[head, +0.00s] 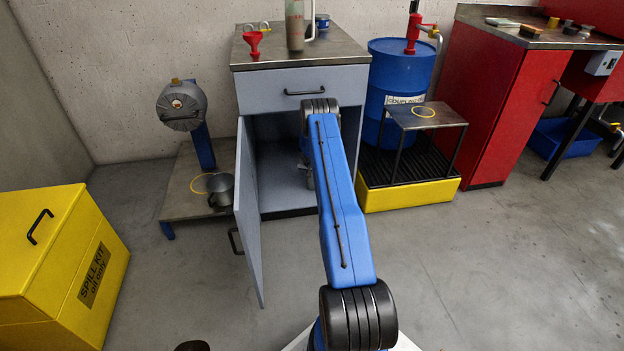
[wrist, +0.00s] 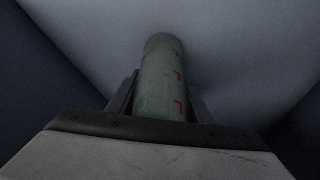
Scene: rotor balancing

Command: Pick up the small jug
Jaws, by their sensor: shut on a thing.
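The small jug (wrist: 162,72) shows in the wrist view as a grey-green cylinder with red marks on its side. My gripper (wrist: 163,97) is shut on it, one finger on each side. In the head view my arm reaches into the open grey cabinet (head: 303,78), and the arm hides most of the gripper and the jug. I cannot tell whether the jug touches the cabinet floor.
The cabinet door (head: 250,210) stands open left of my arm. A taller jug (head: 295,25) and a red funnel (head: 253,42) stand on the cabinet top. A metal pot (head: 220,190) is at left.

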